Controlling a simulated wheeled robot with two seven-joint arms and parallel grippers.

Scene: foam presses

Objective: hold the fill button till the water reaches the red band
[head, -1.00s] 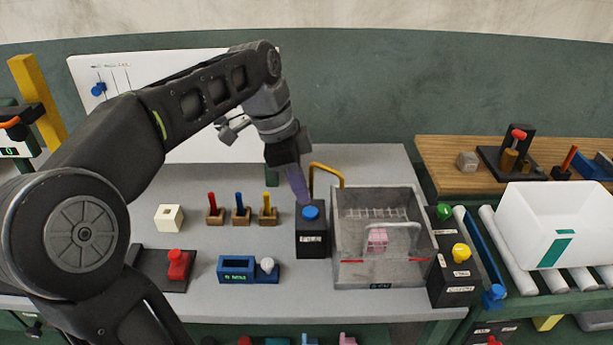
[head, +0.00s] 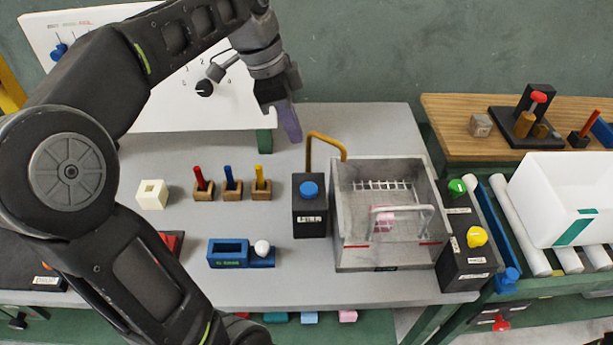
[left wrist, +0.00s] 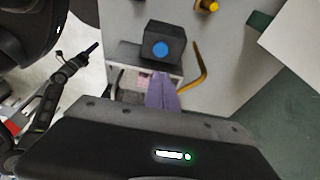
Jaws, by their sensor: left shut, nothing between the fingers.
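The fill button (head: 309,189) is a blue knob on top of a black box (head: 309,217) with a white label, on the grey table. It also shows in the left wrist view (left wrist: 161,49). A clear-walled tank (head: 385,262) stands just right of the box, with red marks near its front rim and a pink block inside; I cannot make out the water level.
Right of the tank is a black box (head: 467,265) with green and yellow buttons. Left of the fill box stand wooden blocks with coloured pegs (head: 231,190) and a blue holder (head: 229,253). A whiteboard (head: 190,105) stands behind.

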